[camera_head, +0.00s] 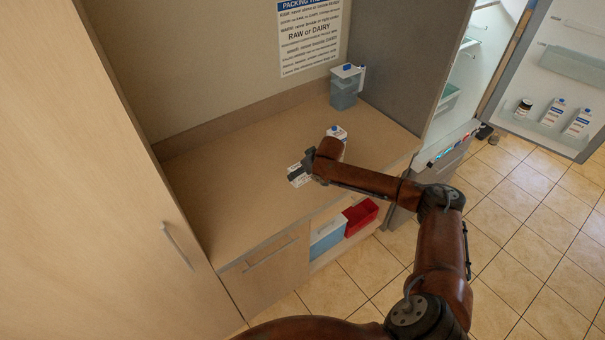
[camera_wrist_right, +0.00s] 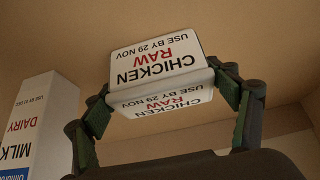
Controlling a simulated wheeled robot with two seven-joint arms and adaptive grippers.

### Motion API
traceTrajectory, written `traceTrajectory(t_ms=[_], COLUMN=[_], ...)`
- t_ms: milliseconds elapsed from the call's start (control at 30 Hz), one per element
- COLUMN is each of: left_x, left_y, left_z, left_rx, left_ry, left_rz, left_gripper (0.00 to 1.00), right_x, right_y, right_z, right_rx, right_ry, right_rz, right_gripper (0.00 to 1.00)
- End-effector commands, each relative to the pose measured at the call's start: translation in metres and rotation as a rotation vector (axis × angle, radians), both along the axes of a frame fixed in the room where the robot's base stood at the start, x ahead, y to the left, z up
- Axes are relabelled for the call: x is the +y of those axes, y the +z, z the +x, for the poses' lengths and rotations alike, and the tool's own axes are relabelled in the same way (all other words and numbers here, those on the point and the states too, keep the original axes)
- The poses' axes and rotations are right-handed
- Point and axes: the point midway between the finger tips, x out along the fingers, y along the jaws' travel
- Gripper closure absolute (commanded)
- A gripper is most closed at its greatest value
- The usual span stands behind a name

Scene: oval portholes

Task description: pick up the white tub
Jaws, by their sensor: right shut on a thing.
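The white tub (camera_wrist_right: 157,62) is labelled CHICKEN RAW, USE BY 29 NOV, in black and red. In the right wrist view it sits between the two dark green-padded fingers of my right gripper (camera_wrist_right: 168,108), which is shut on it. In the head view the tub (camera_head: 299,181) shows as a small white shape under my right gripper (camera_head: 297,171), over the wooden counter. I cannot tell whether it touches the counter. My left gripper is not in view.
A milk carton (camera_wrist_right: 35,120), with a blue cap in the head view (camera_head: 337,132), stands close beside my right gripper. A blue-grey bin (camera_head: 344,93) stands at the counter's back. The counter's left is clear.

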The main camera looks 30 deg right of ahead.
Motion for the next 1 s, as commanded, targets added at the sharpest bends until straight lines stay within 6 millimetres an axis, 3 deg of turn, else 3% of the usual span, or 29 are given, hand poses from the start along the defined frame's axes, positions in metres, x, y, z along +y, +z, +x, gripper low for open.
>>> traceTrajectory(t_ms=[233,633,800,1000], left_x=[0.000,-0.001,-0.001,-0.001], left_y=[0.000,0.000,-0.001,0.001], left_z=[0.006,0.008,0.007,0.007], left_rx=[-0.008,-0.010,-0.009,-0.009], left_ry=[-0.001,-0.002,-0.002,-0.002], left_rz=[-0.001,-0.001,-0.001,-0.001], left_gripper=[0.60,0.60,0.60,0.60], right_x=[0.000,0.000,0.000,-0.025], right_y=[0.001,0.010,0.034,0.075], right_z=[0.001,0.001,0.002,-0.026], right_rx=[-0.003,-0.003,-0.006,-0.005], right_ry=[0.000,-0.001,-0.001,-0.002], right_rz=[0.000,0.001,0.000,-0.004], right_gripper=[0.56,0.56,0.56,0.56])
